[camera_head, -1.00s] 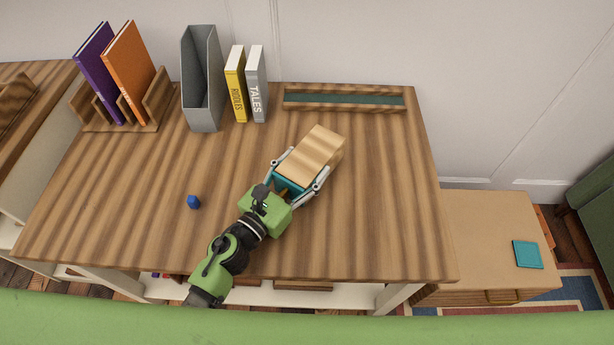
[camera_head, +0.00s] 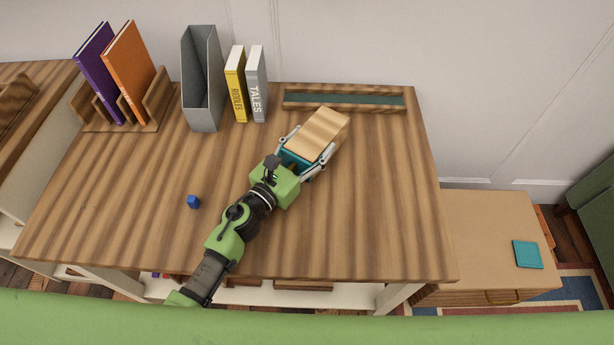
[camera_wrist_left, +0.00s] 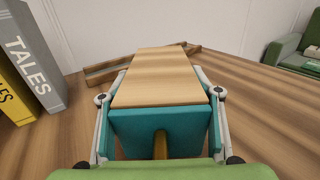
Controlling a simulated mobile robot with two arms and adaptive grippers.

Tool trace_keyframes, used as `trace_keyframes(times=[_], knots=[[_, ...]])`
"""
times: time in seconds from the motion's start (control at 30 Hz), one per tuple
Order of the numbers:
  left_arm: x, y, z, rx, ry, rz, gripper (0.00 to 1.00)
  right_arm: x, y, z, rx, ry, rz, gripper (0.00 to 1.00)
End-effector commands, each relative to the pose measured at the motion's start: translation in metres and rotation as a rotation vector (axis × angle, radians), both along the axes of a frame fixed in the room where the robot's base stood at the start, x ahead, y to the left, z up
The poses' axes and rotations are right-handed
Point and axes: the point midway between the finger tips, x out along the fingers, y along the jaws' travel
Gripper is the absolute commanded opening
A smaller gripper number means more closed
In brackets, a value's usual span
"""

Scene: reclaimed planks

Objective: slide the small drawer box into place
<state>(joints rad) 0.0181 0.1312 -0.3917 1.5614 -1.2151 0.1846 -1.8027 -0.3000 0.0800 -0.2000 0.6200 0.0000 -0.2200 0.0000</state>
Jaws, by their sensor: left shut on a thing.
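A small drawer box (camera_head: 319,132) with a pale wooden top is held over the desk, toward its back right part. In the left wrist view the box (camera_wrist_left: 159,80) shows its teal front with a brass-coloured handle facing me. My left gripper (camera_head: 307,150) is shut on the box, one finger along each side. The far end of the box points toward a shallow wooden tray (camera_head: 344,107) with a dark green inside at the desk's back edge. The underside of the box is hidden, so I cannot tell whether it touches the desk.
On the wooden desk (camera_head: 150,190) stand a grey file holder (camera_head: 200,85), yellow and grey books (camera_head: 246,85), and a rack (camera_head: 150,115) with purple and orange books. A small blue object (camera_head: 193,202) lies left of my arm. The desk's right side is clear.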

Motion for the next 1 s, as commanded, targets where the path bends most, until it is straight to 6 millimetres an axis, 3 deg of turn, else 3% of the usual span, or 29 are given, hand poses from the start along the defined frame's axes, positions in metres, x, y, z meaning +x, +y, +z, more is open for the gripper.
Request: trace_keyframes(times=[0.43,0.8,0.83,0.93,1.0], knots=[[0.031,-0.006,0.001,-0.001,-0.001,0.000,0.29,0.000,0.000,0.000,0.000,0.000,0.000,1.00],[0.036,-0.007,0.000,-0.001,0.000,0.000,0.29,0.000,0.000,0.000,0.000,0.000,0.000,1.00],[0.036,-0.007,0.000,-0.001,0.000,0.000,0.63,0.000,0.000,0.000,0.000,0.000,0.000,1.00],[0.036,-0.007,0.000,-0.001,0.001,0.000,0.86,0.000,0.000,0.000,0.000,0.000,0.000,1.00],[0.036,-0.007,0.000,-0.001,0.001,0.000,0.86,0.000,0.000,0.000,0.000,0.000,0.000,1.00]])
